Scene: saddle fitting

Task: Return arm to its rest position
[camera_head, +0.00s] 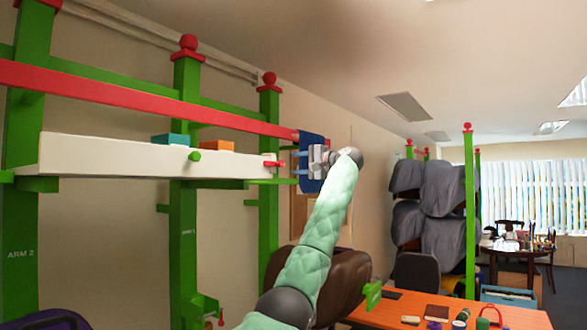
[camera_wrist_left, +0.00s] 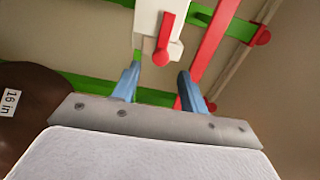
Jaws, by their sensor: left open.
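My left gripper (camera_head: 297,163) is raised at the end of my green-sleeved arm, in front of the right end of a long white beam (camera_head: 100,157). Its blue fingers are apart with nothing between them; they also show in the left wrist view (camera_wrist_left: 160,75). A red lever (camera_head: 272,163) on the beam's end is just beyond the fingertips, and it shows larger in the left wrist view (camera_wrist_left: 165,38). I cannot tell how wide the gap to it is. A brown saddle (camera_head: 345,285) is below, partly hidden behind my arm. My right gripper is out of view.
Green posts (camera_head: 268,200) and a red rail (camera_head: 120,95) surround the beam. A dark blue cloth (camera_head: 312,145) hangs behind my gripper. An orange table (camera_head: 385,312) with small items is at the lower right. Grey-covered racks (camera_head: 440,190) stand farther back.

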